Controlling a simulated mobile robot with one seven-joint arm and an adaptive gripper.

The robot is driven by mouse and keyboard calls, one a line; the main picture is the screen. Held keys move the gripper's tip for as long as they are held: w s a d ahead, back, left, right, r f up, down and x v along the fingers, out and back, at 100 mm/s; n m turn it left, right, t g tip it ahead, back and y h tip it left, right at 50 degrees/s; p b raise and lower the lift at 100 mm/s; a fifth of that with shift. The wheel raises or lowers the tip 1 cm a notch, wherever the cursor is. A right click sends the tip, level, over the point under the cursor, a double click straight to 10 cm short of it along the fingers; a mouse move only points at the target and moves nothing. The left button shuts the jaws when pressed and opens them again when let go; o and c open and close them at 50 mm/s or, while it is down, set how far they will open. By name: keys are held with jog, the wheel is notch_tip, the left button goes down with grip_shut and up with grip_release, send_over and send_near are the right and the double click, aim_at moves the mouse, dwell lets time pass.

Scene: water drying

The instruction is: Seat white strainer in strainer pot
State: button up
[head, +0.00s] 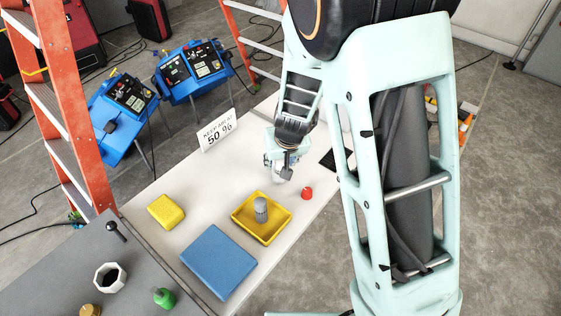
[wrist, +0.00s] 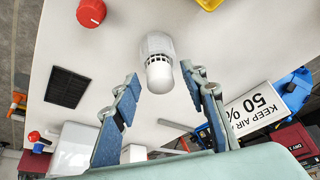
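The white strainer (wrist: 158,62), a pale rounded cylinder with a domed end, stands on the white table beyond my fingertips. In the head view it is mostly hidden under my gripper (head: 284,166). In the wrist view my gripper (wrist: 160,78) is open, with one finger on each side of the strainer's near end and apparent gaps on both sides. No pot is clearly labelled. A white faceted cup (head: 110,277) with a dark inside stands on the grey surface; I cannot tell if it is the strainer pot.
A yellow tray (head: 241,226) holds a grey cylinder (head: 261,209). A red knob-like piece (head: 306,193), a blue block (head: 218,262), a yellow block (head: 166,211) and a sign (head: 217,130) are on the table. A dark grille (wrist: 67,87) lies near the strainer.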

jog(key=p+v, duration=0.3)
jog(key=v, duration=0.7)
jog(key=shift+r+p, duration=0.35)
jog(key=shift+s, duration=0.2)
